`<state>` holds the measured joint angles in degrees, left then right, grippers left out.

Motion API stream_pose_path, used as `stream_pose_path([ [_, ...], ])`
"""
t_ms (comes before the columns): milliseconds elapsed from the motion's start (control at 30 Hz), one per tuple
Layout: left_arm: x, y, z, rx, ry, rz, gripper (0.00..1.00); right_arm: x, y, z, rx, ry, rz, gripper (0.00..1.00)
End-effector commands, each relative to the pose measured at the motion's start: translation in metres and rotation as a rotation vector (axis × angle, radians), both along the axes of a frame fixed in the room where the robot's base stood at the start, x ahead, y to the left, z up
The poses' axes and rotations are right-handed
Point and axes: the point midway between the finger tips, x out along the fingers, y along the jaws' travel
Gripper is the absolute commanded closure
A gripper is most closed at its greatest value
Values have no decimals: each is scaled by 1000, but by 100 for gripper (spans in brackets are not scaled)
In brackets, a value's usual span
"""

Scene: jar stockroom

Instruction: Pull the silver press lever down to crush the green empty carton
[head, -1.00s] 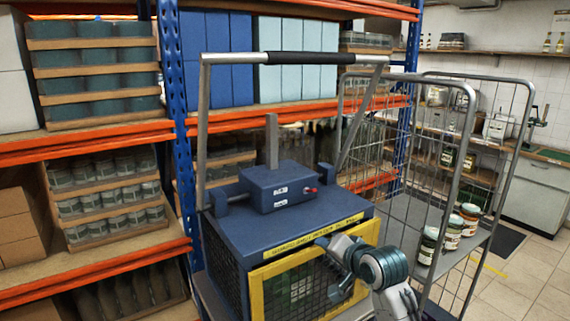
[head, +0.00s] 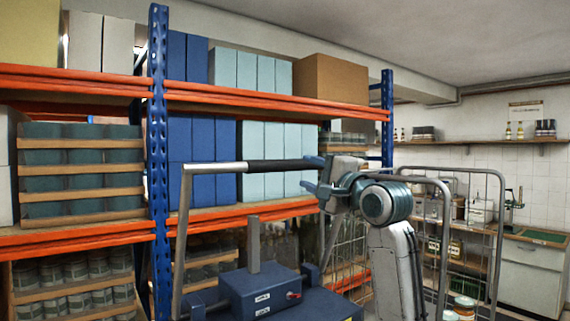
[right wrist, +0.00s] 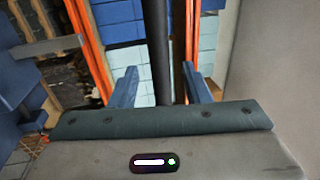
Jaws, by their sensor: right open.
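The silver press lever (head: 184,215) stands raised, a silver frame with a black grip bar (head: 275,166) across its top. My right gripper (head: 312,174) is open at the right end of this bar. In the right wrist view the black bar (right wrist: 159,45) runs between the two open fingers (right wrist: 162,88); I cannot tell whether they touch it. The blue press body (head: 262,290) shows only its top at the bottom of the head view. The green carton is out of view now. My left gripper is not in view.
Shelving with orange beams (head: 230,98) and blue uprights stands behind the lever, loaded with blue and pale boxes and jars. A wire trolley (head: 498,225) with jars stands right of my right arm. A cabinet (head: 530,275) is at the far right.

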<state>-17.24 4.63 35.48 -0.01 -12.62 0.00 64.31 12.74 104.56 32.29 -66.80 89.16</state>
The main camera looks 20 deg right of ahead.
Motion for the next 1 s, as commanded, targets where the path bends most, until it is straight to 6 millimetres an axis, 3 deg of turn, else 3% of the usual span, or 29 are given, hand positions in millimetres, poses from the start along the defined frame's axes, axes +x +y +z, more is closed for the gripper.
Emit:
stream_pose_path([
  [500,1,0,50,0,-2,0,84,81,30,20,0,3,1,57],
  [933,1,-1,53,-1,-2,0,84,92,34,19,-3,0,-1,57],
  [1000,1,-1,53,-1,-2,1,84,92,34,19,-3,0,-1,67],
])
